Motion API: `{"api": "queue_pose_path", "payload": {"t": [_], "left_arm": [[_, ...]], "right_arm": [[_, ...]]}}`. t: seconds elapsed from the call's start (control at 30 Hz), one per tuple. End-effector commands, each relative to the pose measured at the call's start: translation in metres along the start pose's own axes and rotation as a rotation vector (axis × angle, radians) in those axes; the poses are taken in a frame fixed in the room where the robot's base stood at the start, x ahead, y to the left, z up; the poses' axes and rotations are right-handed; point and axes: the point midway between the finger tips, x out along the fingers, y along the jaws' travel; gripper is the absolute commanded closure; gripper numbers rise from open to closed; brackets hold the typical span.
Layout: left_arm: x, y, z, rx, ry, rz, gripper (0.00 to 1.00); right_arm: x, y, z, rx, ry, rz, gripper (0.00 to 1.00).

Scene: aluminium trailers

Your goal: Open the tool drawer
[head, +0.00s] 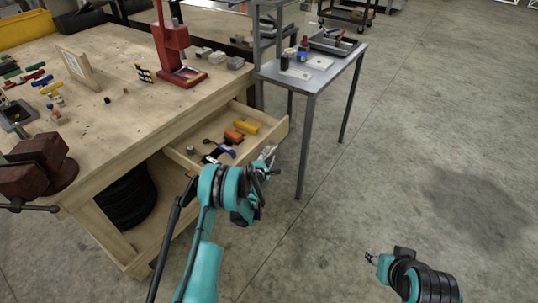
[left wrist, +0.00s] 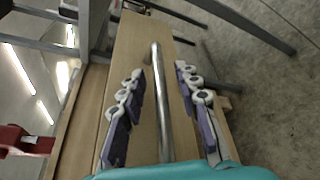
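The wooden tool drawer (head: 282,130) stands pulled out from the workbench in the head view, with tools visible inside. In the left wrist view, its wooden front (left wrist: 130,45) carries a long metal bar handle (left wrist: 163,100). My left gripper (head: 270,162) is at the drawer's front. In the left wrist view the left gripper's fingers (left wrist: 160,78) are spread on either side of the handle, with visible gaps between. The handle hardly shows in the head view, behind my arm. My right gripper (head: 371,258) is low at the right, away from the drawer; its finger opening is too small to judge.
The workbench (head: 110,120) holds a red press (head: 172,45), a dark red vise (head: 38,165) and small tools. A grey metal side table (head: 320,75) stands close beyond the drawer. A black tire (head: 125,200) lies under the bench. The floor at right is clear.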

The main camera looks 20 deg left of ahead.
Motion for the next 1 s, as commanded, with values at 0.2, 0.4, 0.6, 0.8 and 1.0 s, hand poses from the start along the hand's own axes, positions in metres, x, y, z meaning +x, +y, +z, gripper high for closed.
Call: {"api": "queue_pose_path", "payload": {"t": [0.2, 0.4, 0.6, 0.8, 1.0], "left_arm": [[-0.039, 0.0, 0.0, -0.001, 0.0, 0.0, 0.68], [-0.059, 0.0, 0.0, 0.0, 0.0, 0.0, 0.68], [-0.061, 0.0, 0.0, 0.0, 0.0, 0.0, 0.68], [-0.061, 0.0, 0.0, 0.0, 0.0, 0.0, 0.68], [-0.062, 0.005, 0.005, 0.021, 0.0, -0.008, 0.68]], "right_arm": [[0.0, 0.0, 0.0, 0.0, 0.0, 0.0, 0.6], [0.0, 0.0, 0.0, 0.0, 0.0, 0.0, 0.6], [0.0, 0.0, 0.0, 0.0, 0.0, 0.0, 0.6], [0.0, 0.0, 0.0, 0.0, 0.0, 0.0, 0.6], [0.0, 0.0, 0.0, 0.0, 0.0, 0.0, 0.6]]}}
